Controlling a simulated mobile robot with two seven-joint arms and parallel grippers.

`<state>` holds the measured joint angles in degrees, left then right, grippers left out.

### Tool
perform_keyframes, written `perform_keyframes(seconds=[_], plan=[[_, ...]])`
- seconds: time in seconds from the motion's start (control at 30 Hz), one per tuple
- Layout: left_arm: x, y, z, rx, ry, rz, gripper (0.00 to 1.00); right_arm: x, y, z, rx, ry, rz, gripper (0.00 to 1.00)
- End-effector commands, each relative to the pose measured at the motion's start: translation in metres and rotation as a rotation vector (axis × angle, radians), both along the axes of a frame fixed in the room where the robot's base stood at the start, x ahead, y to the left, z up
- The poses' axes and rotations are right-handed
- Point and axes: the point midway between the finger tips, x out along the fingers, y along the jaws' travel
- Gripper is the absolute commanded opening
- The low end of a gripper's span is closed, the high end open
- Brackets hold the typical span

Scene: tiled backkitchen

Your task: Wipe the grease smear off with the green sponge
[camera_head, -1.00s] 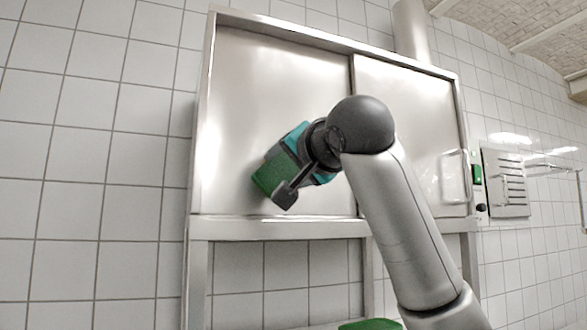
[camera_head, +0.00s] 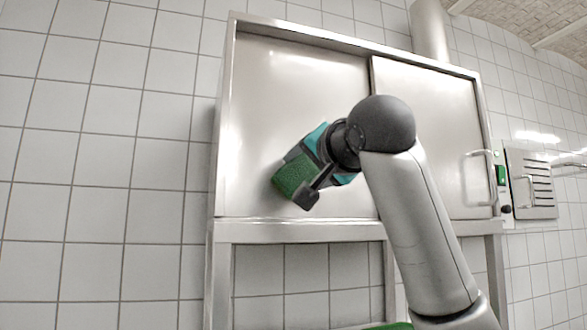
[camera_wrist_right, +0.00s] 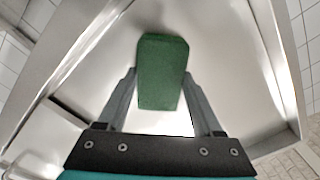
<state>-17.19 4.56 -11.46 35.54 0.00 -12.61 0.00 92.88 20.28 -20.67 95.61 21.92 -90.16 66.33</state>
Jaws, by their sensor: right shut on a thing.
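My right gripper (camera_head: 309,178) is shut on the green sponge (camera_head: 292,174). In the right wrist view the sponge (camera_wrist_right: 162,72) sits between the two fingers of the right gripper (camera_wrist_right: 162,95). The sponge is in front of the lower part of the left door of a steel cabinet (camera_head: 262,110); I cannot tell whether it touches the door. No grease smear can be made out on the doors; the sponge and arm hide part of the surface. My left gripper is not in view.
The cabinet's right door (camera_head: 430,130) has a handle (camera_head: 479,178) at its right edge. A wall unit with slats (camera_head: 532,184) is to the right. A steel pipe (camera_head: 431,40) rises behind the cabinet. A green thing (camera_head: 388,327) shows at the bottom edge.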

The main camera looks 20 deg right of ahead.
Motion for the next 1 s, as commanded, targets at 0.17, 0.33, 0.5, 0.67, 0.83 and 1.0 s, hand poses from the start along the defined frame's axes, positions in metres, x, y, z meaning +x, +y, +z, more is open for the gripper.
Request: perform_keyframes(seconds=[0.17, 0.33, 0.5, 0.67, 0.83, 1.0], plan=[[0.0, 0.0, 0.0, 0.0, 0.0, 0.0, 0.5, 0.002, -0.009, -0.001, 0.002, 0.004, -0.006, 0.23], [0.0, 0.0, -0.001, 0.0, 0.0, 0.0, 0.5, 0.002, -0.02, -0.001, 0.003, 0.004, -0.009, 0.23], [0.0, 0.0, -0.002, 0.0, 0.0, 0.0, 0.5, 0.001, -0.035, -0.001, 0.003, 0.003, -0.01, 0.23], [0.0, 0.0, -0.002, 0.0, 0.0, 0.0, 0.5, 0.001, -0.043, -0.001, 0.001, 0.004, -0.008, 0.23], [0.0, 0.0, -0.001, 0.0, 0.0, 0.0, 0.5, 0.001, -0.049, -0.001, 0.002, 0.004, -0.008, 0.23], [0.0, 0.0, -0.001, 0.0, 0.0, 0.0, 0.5, 0.001, -0.063, -0.001, 0.003, 0.004, -0.007, 0.23]])
